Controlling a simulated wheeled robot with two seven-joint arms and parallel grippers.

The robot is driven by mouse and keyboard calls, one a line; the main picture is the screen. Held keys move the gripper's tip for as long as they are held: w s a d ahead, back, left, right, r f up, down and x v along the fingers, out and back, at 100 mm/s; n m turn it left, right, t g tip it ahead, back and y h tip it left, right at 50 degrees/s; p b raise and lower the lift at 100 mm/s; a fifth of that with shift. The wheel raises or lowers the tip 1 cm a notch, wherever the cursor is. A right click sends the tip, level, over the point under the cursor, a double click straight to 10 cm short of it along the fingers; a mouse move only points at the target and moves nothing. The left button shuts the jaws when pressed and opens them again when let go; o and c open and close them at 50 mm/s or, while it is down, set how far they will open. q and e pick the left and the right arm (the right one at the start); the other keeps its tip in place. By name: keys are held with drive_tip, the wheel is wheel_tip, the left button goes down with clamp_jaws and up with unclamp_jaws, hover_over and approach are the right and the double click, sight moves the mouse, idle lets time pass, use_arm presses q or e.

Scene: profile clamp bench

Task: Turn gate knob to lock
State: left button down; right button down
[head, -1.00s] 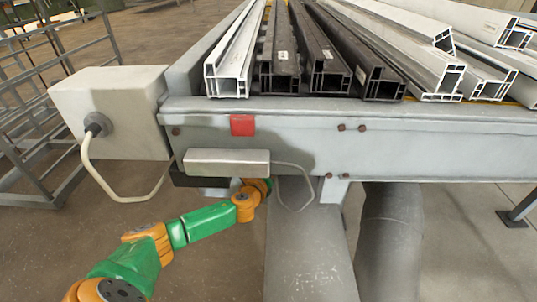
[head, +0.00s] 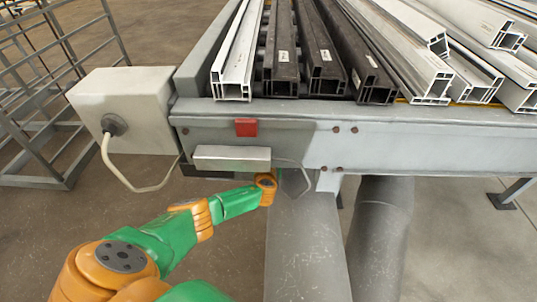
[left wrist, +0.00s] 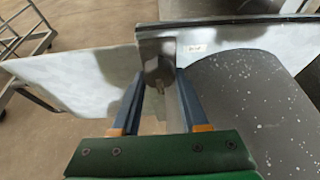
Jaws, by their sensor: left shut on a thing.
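In the left wrist view, the fingers of my left gripper (left wrist: 160,80) reach forward on either side of a small grey metal knob (left wrist: 158,72), which sits against a grey plate (left wrist: 156,45). The gripper is shut on the knob. The knob's pointing direction and any lock marking are too small to tell. In the head view my left arm comes in from the lower left and its orange wrist ends under the bench's front edge. The gripper and knob are hidden there by the bench and arm. My right gripper is in neither view.
The bench's front beam (head: 440,140) spans above the arm, with a red square (head: 246,127) and a pale box (head: 232,158) on it. A cabled grey box (head: 125,105) is at left. White and black profiles (head: 327,70) lie on top. Grey legs (head: 378,235) stand below.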

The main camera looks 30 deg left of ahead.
use_arm(q)
drive_tip(key=shift+r, duration=0.15)
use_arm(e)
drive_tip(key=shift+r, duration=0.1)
use_arm(q)
drive_tip(key=shift+c, duration=2.3)
unclamp_jaws()
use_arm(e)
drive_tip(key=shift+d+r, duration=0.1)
